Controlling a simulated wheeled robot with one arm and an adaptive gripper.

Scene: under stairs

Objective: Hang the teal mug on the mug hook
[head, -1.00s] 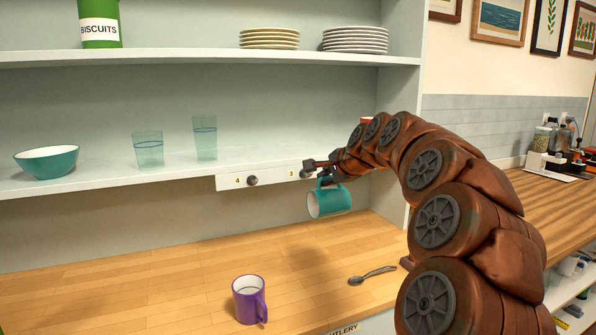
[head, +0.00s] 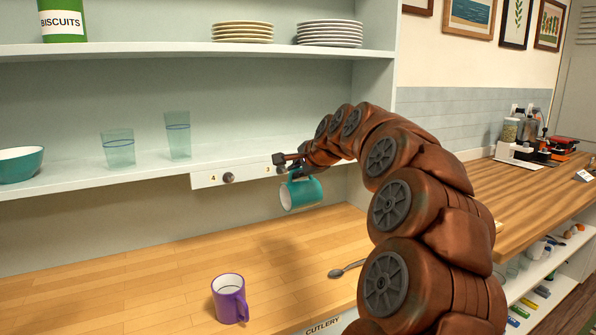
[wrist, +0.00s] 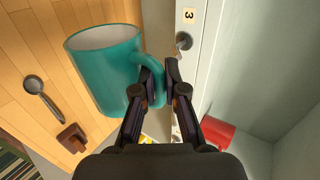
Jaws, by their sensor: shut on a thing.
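The teal mug (head: 301,194) hangs tilted below my gripper (head: 292,166), its open mouth facing left, above the counter and in front of the hook board. In the wrist view my gripper (wrist: 160,83) is shut on the handle of the teal mug (wrist: 105,75). The white hook board (head: 205,181) runs under the shelf edge, with labels 4 and 3. A dark round hook (head: 228,178) shows by label 4. The hook by label 3 (wrist: 183,41) shows in the wrist view, just ahead of the fingertips and apart from the mug.
A purple mug (head: 229,299) and a spoon (head: 346,269) are on the counter. The shelf above holds a teal bowl (head: 20,164) and two glasses (head: 178,136). A red object (wrist: 217,131) lies right of my gripper in the wrist view. The counter's left part is clear.

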